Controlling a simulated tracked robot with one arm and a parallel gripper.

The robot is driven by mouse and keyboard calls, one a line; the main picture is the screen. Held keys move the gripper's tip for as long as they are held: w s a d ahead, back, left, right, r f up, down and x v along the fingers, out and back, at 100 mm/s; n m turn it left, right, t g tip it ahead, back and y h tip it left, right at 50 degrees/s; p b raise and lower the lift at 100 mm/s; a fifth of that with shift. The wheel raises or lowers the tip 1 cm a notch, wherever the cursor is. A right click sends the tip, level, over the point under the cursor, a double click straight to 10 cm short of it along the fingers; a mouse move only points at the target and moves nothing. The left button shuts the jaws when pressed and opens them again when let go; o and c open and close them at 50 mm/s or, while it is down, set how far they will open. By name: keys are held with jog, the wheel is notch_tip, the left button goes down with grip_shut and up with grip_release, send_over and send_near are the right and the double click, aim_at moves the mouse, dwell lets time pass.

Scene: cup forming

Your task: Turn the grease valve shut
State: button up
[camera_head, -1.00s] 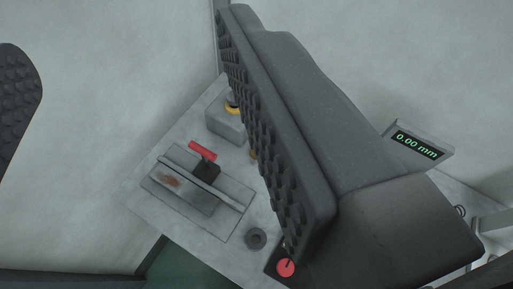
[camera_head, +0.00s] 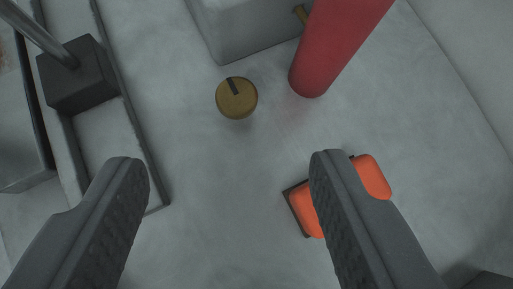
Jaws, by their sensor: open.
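A round brass knob with a dark pointer mark (camera_head: 236,97) stands on the grey panel in front of a grey box. It looks like the grease valve, though no label shows. Its mark points up and slightly left in the picture. My gripper (camera_head: 228,163) is open, with one finger at lower left and one at lower right. The knob lies beyond the fingertips, between their lines and apart from both. Nothing is between the fingers.
A red cylinder (camera_head: 335,45) rises right of the knob. An orange switch-like block (camera_head: 370,178) is partly hidden by the right finger. A black block with a rod (camera_head: 78,78) sits in a channel at left.

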aim_at(237, 97)
jog(key=b+x, duration=0.1)
jog(key=x, duration=0.4)
jog(key=f+x, duration=0.1)
jog(key=x, duration=0.4)
jog(key=s+b+x, duration=0.1)
jog(key=x, duration=0.4)
jog(key=shift+s+d+f+b, duration=0.1)
jog(key=shift+d+f+b, duration=0.2)
jog(key=shift+d+b, duration=0.05)
